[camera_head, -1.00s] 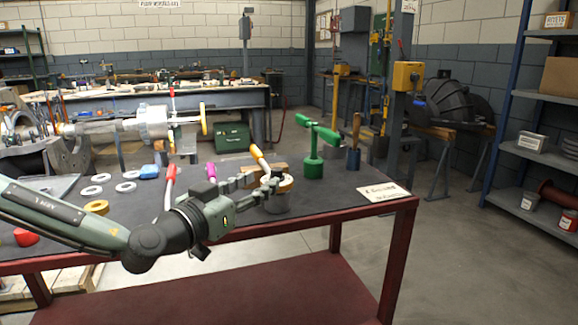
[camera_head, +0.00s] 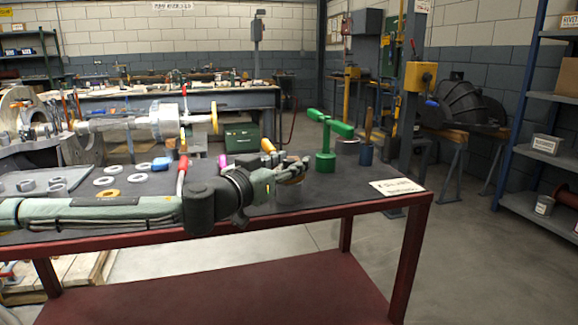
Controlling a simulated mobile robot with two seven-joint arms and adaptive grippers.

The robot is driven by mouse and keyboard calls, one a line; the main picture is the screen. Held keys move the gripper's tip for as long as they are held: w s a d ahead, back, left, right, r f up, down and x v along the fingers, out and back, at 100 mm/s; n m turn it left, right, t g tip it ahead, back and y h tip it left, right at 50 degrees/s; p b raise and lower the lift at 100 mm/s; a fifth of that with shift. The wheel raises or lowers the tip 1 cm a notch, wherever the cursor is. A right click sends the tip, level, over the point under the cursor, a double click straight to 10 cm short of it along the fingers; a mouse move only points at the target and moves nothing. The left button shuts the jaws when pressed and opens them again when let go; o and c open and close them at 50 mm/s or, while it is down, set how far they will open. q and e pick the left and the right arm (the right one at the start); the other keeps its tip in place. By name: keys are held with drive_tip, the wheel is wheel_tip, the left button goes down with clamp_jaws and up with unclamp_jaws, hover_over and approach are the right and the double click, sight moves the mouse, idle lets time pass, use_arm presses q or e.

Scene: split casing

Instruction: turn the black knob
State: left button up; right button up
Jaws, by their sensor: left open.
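I cannot make out a black knob in the head view. My left gripper (camera_head: 298,167) comes in from the left, low over the dark bench top (camera_head: 345,190). Its jaws are open, at the top of a short grey can (camera_head: 289,193) with a brownish top. The fingers cover part of that top, and I cannot tell whether they touch it. My right gripper is not in view.
A green T-handled tool (camera_head: 326,141) and a blue wooden-handled tool (camera_head: 366,147) stand beyond the can. A red-handled lever (camera_head: 181,175) rises behind my arm. Pale rings (camera_head: 107,181) lie left. A paper sign (camera_head: 397,187) lies at the bench's right corner.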

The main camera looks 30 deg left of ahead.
use_arm(q)
drive_tip(key=shift+c, duration=0.5)
clamp_jaws()
drive_tip(key=shift+r+n+y, duration=0.1)
drive_tip(key=shift+n+y, duration=0.6)
drive_tip(key=shift+y, duration=0.3)
drive_tip(key=shift+n+y+p, duration=0.35)
drive_tip(key=shift+n+y, duration=0.15)
drive_tip(key=shift+y, duration=0.2)
drive_tip(key=shift+n+g+y, duration=0.3)
drive_tip(key=shift+y, duration=0.2)
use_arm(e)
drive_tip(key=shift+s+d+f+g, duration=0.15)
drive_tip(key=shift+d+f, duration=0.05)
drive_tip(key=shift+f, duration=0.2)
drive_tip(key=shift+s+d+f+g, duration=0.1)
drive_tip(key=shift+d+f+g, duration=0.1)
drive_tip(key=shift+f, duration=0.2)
